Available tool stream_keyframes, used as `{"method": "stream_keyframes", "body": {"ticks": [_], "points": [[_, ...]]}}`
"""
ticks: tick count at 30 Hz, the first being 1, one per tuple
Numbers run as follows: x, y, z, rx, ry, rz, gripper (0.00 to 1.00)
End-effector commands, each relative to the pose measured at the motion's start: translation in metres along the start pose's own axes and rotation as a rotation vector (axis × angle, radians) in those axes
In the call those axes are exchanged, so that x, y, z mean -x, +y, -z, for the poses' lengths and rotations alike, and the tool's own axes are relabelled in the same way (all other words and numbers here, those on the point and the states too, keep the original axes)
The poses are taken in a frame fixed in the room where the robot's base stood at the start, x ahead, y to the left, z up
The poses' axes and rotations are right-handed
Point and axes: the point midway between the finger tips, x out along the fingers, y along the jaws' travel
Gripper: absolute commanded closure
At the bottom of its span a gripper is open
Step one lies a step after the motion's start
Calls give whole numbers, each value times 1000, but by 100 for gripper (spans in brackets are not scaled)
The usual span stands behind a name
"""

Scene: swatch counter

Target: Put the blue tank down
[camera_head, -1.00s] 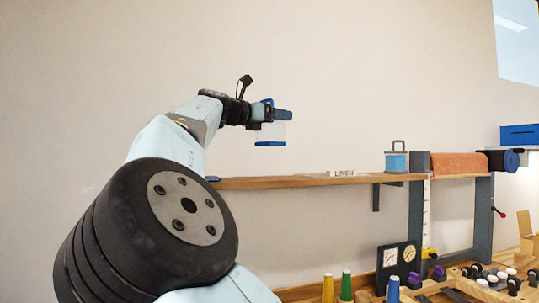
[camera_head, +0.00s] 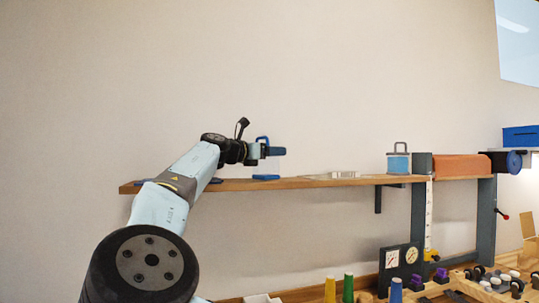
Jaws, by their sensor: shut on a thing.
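The blue tank (camera_head: 266,177) is in the head view, upright, with a blue base, pale see-through walls and a blue handle at the top. Its base is at the level of the wooden shelf (camera_head: 318,182) and appears to touch the top of it. My gripper (camera_head: 274,151) reaches in from the left and is shut on the tank's upper part. The fingers hide part of the tank's top.
A second tank (camera_head: 398,163) with a grey handle and light blue body stands at the shelf's right end. A small pale label (camera_head: 345,174) lies between the two tanks. Dial gauges (camera_head: 401,262) and coloured cones (camera_head: 348,288) stand on the bench below.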

Motion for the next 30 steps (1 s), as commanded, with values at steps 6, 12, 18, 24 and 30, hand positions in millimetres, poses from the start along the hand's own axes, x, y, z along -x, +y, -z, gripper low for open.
{"method": "stream_keyframes", "body": {"ticks": [6,12,18,24,30], "points": [[0,-1,5,-2,-1,-1,66],[0,0,6,-2,-1,-1,21],[0,0,6,-2,-1,-1,1],[1,0,6,-2,-1,-1,0],[10,0,5,-1,0,-3,0]]}}
